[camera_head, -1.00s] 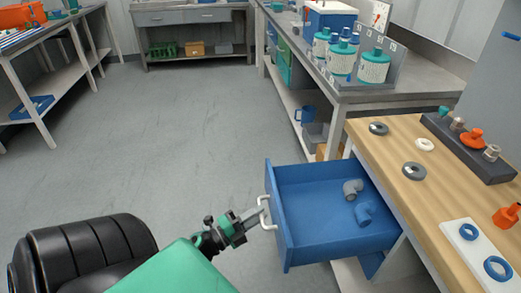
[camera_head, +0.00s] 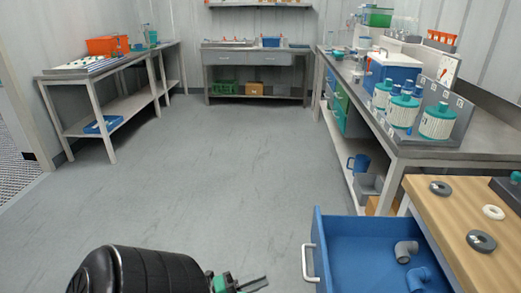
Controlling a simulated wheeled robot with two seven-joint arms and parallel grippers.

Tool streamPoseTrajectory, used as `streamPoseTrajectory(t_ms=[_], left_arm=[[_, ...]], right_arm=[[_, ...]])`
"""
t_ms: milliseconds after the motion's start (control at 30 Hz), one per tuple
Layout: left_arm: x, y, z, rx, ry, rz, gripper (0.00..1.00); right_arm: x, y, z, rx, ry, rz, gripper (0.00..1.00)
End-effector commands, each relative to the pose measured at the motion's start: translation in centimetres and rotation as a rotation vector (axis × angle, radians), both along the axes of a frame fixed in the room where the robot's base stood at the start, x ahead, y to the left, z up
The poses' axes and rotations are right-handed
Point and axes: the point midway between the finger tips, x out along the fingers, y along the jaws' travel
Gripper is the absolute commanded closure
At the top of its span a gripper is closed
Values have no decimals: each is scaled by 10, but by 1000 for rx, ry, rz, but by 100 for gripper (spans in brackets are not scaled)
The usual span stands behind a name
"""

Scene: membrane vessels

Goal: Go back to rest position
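My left gripper (camera_head: 254,283) shows at the bottom edge of the head view, partly cut off, beside my black arm link. Its two fingers look a little apart with nothing between them. It is to the left of the white handle (camera_head: 309,262) of the blue drawer (camera_head: 352,235), with a clear gap. The drawer stands pulled out from the wooden-topped bench (camera_head: 445,215). It holds a grey elbow fitting (camera_head: 405,250) and a blue fitting (camera_head: 419,278). My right gripper is out of view.
Grey floor (camera_head: 220,165) is open ahead and to the left. A grey bench (camera_head: 480,145) with white-and-teal vessels (camera_head: 438,121) runs along the right. Another table (camera_head: 110,65) stands at the left, and a workbench (camera_head: 257,58) at the back.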

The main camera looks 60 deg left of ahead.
Motion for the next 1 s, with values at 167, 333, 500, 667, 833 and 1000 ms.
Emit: streamPoseTrajectory(t_ms=[167,333,500,667,833,1000], left_arm=[[0,0,0,0,0,0,79],[1,0,0,-1,0,1,79],[14,1,2,-62,23,59,79],[41,2,3,-225,96,196,79],[63,-3,-6,-438,217,347,79],[73,-19,-22,-647,373,476,79]], right_arm=[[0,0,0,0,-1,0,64],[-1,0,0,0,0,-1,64],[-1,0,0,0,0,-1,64],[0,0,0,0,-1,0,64],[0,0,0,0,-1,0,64],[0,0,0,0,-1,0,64]])
